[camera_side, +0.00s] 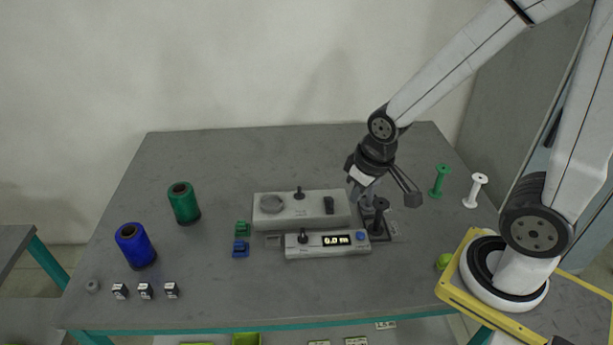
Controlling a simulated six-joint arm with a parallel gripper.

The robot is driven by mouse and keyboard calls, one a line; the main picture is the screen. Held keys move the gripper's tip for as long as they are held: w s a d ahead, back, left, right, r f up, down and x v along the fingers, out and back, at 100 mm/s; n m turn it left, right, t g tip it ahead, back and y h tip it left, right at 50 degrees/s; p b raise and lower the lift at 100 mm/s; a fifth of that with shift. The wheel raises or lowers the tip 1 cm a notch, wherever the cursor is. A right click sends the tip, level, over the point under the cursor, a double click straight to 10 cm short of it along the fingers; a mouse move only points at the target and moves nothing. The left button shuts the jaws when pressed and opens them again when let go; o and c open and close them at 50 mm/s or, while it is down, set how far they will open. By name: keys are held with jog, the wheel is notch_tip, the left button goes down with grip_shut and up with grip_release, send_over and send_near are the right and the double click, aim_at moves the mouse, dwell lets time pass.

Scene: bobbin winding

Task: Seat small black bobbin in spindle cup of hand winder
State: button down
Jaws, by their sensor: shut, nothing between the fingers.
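A small black bobbin (380,214) stands upright on a dark plate at the right end of the winder. I cannot tell which part is the spindle cup. My gripper (357,194) is shut and empty, pointing down just left of the black bobbin, above the winder's right end. Whether its fingertips touch anything is not clear.
A grey counter (299,249) with a lit display sits in front of the winder. Green (440,181) and white (474,191) bobbins stand at right. Green (184,204) and blue (136,246) thread spools stand at left. Small blocks lie front left; the back left table is clear.

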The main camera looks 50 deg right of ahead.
jog(key=c, duration=0.9)
grip_release()
jog(key=o, duration=0.4)
jog(key=shift+d, duration=0.25)
jog(key=o, duration=0.3)
jog(key=shift+w+d+f+m, duration=0.15)
jog(key=shift+d+m, duration=0.2)
jog(key=shift+m, duration=0.05)
jog(key=shift+o, duration=0.2)
jog(key=d+f+m, duration=0.1)
jog(key=d+m, duration=0.1)
jog(key=d, duration=0.1)
jog(key=d+f+m+g, duration=0.1)
jog(key=d+m, duration=0.2)
jog(key=d, duration=0.1)
jog(key=d+f+m+g, duration=0.1)
jog(key=d+m, duration=0.1)
jog(key=d, duration=0.2)
jog(key=shift+w+f+m, duration=0.15)
jog(key=shift+f+m, duration=0.15)
jog(key=shift+f, duration=0.05)
jog(key=shift+d+f+m+g, duration=0.15)
jog(key=shift+d+m+g, duration=0.15)
jog(key=shift+d, duration=0.2)
